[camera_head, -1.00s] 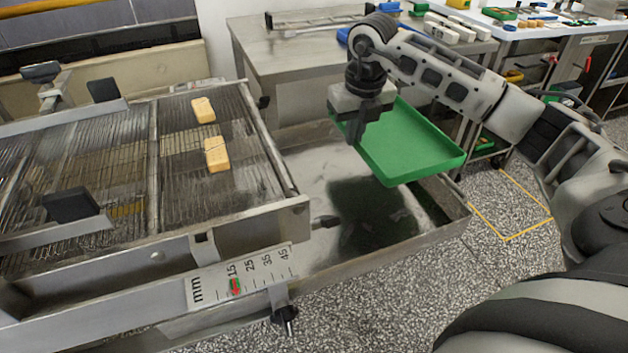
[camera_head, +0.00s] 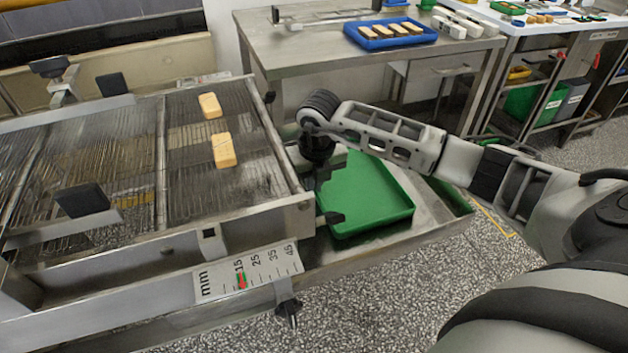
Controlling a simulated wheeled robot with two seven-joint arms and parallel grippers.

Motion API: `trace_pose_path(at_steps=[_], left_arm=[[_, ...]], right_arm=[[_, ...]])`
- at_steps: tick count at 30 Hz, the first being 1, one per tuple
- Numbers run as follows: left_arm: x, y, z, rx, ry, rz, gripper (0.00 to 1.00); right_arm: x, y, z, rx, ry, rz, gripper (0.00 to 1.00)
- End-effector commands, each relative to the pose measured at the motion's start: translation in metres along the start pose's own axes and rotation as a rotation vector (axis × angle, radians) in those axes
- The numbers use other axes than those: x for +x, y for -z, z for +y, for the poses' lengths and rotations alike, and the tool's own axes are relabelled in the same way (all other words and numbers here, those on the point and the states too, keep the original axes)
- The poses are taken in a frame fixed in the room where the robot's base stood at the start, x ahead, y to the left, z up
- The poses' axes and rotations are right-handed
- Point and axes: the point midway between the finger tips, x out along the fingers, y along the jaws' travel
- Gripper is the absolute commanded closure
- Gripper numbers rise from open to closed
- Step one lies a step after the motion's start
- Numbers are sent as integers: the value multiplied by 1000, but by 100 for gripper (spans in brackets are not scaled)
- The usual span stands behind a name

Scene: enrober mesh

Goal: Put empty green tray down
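The empty green tray (camera_head: 368,195) is over the metal pan beside the wire-mesh belt, roughly level. It is low, close to the pan; I cannot tell whether it touches the pan floor. My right gripper (camera_head: 322,178) is at the tray's left edge, beside the belt frame, and appears shut on that edge. The fingertips are partly hidden by the wrist and small in view. My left gripper is not in view.
The mesh belt (camera_head: 205,186) carries two yellow bars, one of them the nearer bar (camera_head: 224,151). A blue tray of bars (camera_head: 390,42) stands on the steel table (camera_head: 300,52) behind.

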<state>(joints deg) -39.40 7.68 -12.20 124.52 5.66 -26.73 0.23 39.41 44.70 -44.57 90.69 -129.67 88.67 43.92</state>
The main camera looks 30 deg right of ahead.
Motion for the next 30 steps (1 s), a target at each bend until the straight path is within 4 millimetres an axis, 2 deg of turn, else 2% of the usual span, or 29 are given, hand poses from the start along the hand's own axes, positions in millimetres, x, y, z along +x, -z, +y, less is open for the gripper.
trace_pose_path(at_steps=[8, 11, 12, 20, 25, 30], left_arm=[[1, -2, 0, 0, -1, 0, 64], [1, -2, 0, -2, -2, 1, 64], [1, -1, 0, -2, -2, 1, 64], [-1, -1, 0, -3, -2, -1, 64], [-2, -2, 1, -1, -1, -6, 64], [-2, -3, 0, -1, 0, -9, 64]], right_arm=[[2, 0, 0, 0, -1, -2, 100], [2, 0, 0, 0, -1, -1, 76], [2, 0, 0, 0, -1, -1, 74], [0, 0, 0, 0, -1, -1, 74], [-15, -2, 0, -1, -3, -4, 74], [-51, -2, 0, -2, -2, -7, 74]])
